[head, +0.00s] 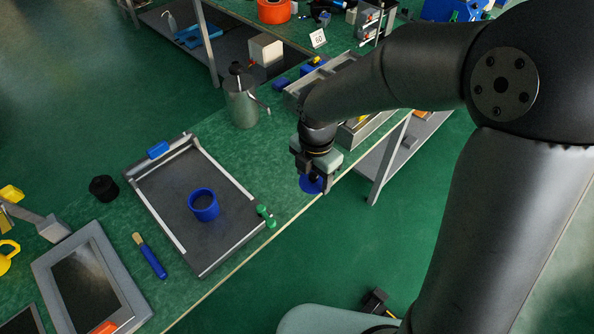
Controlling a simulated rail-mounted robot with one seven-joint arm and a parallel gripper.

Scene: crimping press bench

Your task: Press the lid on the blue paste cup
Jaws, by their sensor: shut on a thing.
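The blue paste cup (204,212) stands upright and open-topped on the dark plate of a framed tray (160,198) on the green bench. My gripper (318,185) is to the right of the cup, over the front edge of the bench. It is shut on a round blue lid (306,185), which is partly hidden by the fingers. The lid and the cup are well apart. The exact grip on the lid is hard to make out.
Green-ended handles (266,216) stick out at the tray's right edge. A metal can (241,100) stands behind the tray. A black cup (103,188), a blue-handled brush (150,257) and a grey framed panel (92,285) lie left. Bench surface between tray and gripper is clear.

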